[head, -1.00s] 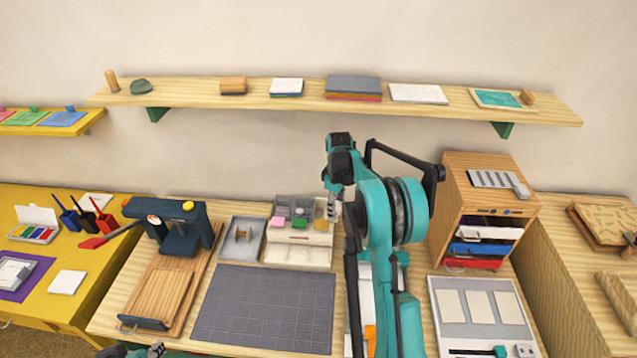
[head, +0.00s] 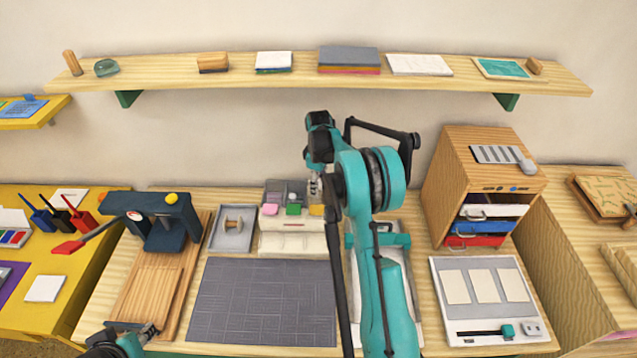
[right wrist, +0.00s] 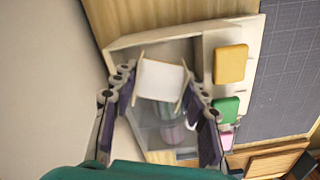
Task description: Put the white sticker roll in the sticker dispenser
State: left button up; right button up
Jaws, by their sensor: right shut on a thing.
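The white sticker roll (right wrist: 161,80), with tan end flanges, is between the fingers of my right gripper (right wrist: 163,94), which is shut on it. The roll is over the compartment behind the yellow pad of what looks like the sticker dispenser (right wrist: 195,25). I cannot tell whether it touches the bottom. Pinkish and greenish rolls (right wrist: 171,128) show in other compartments. In the head view the dispenser (head: 290,243) stands behind the dark mat, with my right gripper (head: 316,187) at its right rear. My left gripper (head: 148,334) is low at the left; its jaw opening is unclear.
A grey tray (head: 218,243) with a tan spool (head: 233,226) is left of the dispenser. A dark press (head: 160,220) stands farther left. The dark mat (head: 263,300) is clear. A wooden drawer cabinet (head: 450,180) is at the right, and a shelf (head: 300,85) hangs above.

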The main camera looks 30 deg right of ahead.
jog(key=shift+f+b, duration=1.7)
jog(key=shift+f, duration=1.3)
jog(key=o, duration=1.2)
jog(key=shift+o, duration=0.2)
jog(key=shift+r, duration=0.15)
jog(key=shift+r+p, duration=2.8)
jog(key=shift+r, duration=1.65)
jog(key=shift+f, duration=0.1)
